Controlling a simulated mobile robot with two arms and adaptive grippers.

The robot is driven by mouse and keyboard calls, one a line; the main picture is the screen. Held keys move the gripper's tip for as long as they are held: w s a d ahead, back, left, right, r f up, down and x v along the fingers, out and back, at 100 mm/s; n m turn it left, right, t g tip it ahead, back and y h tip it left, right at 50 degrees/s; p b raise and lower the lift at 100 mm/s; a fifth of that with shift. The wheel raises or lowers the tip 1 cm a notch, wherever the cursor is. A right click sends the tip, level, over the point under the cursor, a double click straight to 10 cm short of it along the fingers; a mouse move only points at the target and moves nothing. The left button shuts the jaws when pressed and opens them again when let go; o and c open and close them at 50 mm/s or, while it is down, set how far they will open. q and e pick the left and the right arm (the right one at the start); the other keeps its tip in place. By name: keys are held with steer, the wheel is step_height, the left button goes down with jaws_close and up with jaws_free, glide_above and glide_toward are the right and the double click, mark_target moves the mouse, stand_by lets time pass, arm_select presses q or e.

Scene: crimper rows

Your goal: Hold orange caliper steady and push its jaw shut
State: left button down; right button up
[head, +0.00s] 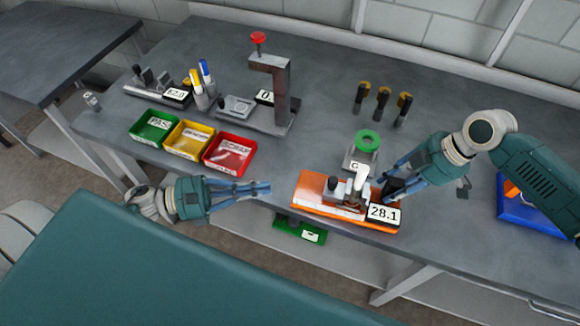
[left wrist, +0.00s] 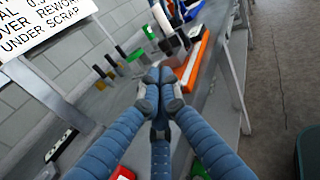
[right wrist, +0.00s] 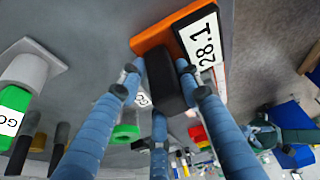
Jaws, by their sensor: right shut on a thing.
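The orange caliper (head: 308,197) lies near the front edge of the bench, with grey jaws on top and a display (head: 384,213) reading 28.1. My right gripper (head: 388,190) is at its right end, shut on a black block (right wrist: 166,82) beside the display. In the right wrist view the block sits between my fingers, close to the orange base (right wrist: 180,28). My left gripper (head: 268,188) is shut and empty, a little left of the caliper. In the left wrist view its fingertips (left wrist: 160,78) meet, and the caliper (left wrist: 190,72) lies beyond them.
Green, yellow and red (head: 229,154) bins stand at the left. A stand with a red knob (head: 270,100) and several pens are behind. A green ring gauge (head: 367,142) stands close behind the caliper. A blue tray (head: 520,215) is at the right.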

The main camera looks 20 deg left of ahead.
arm_select(q)
glide_above(317, 194)
steer(key=a, duration=0.1)
steer(key=shift+s+f, duration=0.1)
steer(key=shift+f, duration=0.1)
steer(key=shift+w+d, duration=0.2)
steer(key=shift+d, duration=0.35)
arm_select(e)
steer(key=shift+a, duration=0.1)
steer(key=shift+s+a, duration=0.1)
arm_select(q)
steer(key=shift+s, duration=0.1)
steer(key=v, duration=1.4)
steer(key=shift+a, duration=0.2)
arm_select(e)
steer(key=shift+w+d, duration=0.2)
steer(key=shift+d, duration=0.05)
